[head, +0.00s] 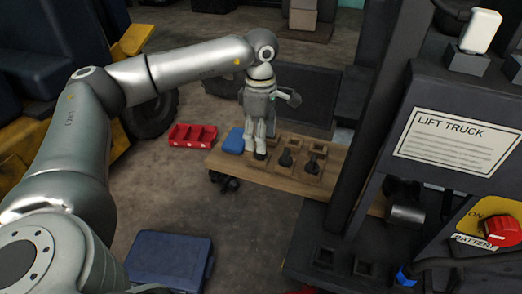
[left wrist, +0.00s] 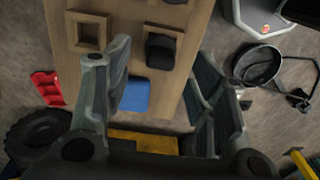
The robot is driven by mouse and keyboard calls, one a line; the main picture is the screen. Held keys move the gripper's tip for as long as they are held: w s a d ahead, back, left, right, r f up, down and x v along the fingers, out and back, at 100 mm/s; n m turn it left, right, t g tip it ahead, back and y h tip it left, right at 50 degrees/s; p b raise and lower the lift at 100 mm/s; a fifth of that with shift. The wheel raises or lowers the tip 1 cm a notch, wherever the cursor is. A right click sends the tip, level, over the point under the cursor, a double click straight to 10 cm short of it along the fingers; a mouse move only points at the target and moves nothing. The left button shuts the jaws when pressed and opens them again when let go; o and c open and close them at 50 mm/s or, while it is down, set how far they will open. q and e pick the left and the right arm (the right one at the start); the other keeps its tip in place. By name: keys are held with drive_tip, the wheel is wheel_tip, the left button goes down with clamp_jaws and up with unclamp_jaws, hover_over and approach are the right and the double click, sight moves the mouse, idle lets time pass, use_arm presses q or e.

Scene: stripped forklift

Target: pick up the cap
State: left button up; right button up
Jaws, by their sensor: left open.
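My left gripper (head: 259,150) points down over the wooden top of a low cart (head: 232,163). In the left wrist view its fingers (left wrist: 162,72) are spread apart with nothing gripped. A dark rounded piece (left wrist: 160,52), possibly the cap, lies on the wood between and beyond the fingertips. In the head view the fingers partly hide the spot below them. Two black pieces (head: 286,158) (head: 311,166) sit in square wooden holders to the right of the gripper. I cannot tell for sure which piece is the cap. My right gripper is not in view.
A blue box (head: 233,141) lies on the cart, left of the gripper. An empty square holder (left wrist: 88,31) shows in the left wrist view. A red bin (head: 193,135) is on the floor. The lift truck mast and panel (head: 455,140) stand close on the right.

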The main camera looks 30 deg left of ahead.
use_arm(q)
wheel_tip(320, 180, down, 4)
drive_tip(key=shift+r+p, duration=0.25)
drive_tip(key=shift+p, duration=0.05)
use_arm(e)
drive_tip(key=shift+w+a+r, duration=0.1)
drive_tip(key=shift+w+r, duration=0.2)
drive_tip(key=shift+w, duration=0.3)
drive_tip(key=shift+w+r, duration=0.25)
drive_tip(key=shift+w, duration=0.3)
use_arm(q)
drive_tip(key=c, duration=0.7)
drive_tip(key=shift+c, duration=1.3)
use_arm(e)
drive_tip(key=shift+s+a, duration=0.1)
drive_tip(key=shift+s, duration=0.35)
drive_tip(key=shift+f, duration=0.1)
